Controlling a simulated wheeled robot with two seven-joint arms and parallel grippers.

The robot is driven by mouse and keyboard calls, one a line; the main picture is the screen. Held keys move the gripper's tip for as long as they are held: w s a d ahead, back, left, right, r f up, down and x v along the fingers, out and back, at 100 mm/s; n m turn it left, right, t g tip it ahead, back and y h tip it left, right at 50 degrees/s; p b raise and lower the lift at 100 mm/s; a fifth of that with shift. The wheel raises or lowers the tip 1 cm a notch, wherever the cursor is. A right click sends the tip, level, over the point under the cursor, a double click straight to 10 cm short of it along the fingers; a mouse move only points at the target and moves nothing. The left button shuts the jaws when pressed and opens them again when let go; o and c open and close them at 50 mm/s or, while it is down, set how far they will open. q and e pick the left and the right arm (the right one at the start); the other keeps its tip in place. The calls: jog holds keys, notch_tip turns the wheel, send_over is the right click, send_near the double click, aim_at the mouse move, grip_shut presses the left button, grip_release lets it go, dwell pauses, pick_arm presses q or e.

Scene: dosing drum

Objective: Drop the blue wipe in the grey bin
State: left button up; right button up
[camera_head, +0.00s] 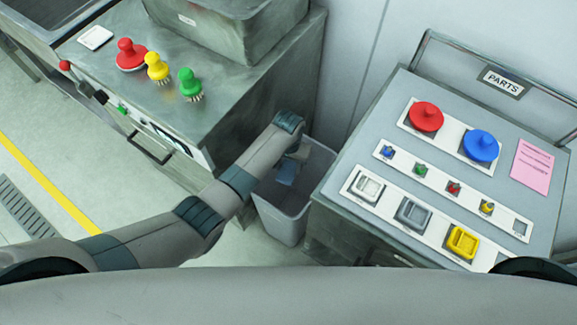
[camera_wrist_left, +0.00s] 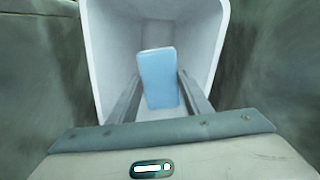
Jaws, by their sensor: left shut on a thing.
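The blue wipe (camera_wrist_left: 158,80) is a flat light-blue piece between the two fingers of my left gripper (camera_wrist_left: 160,95), which is shut on it. In the left wrist view the wipe is framed by the pale walls of the grey bin (camera_wrist_left: 103,50). In the head view the grey bin (camera_head: 283,222) stands on the floor between the steel bench and the parts table. My left gripper (camera_head: 288,165) points down over the bin's opening there, and the blue wipe (camera_head: 287,172) shows at its fingers. How deep the wipe hangs is hard to tell. My right gripper is not in view.
The steel bench (camera_head: 150,100) at left holds red, yellow and green brushes (camera_head: 158,68) and a big grey container (camera_head: 240,25). The parts table (camera_head: 400,85) at right holds coloured lids, small pieces, trays and a pink sheet (camera_head: 532,167). Both stand close beside the bin.

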aim_at(289, 169)
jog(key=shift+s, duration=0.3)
pick_arm(q)
jog(key=o, duration=1.1)
jog(key=shift+o, duration=0.3)
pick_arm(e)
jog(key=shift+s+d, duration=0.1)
pick_arm(q)
jog(key=shift+r, duration=0.1)
jog(key=shift+r, duration=0.55)
notch_tip(289, 169, up, 16)
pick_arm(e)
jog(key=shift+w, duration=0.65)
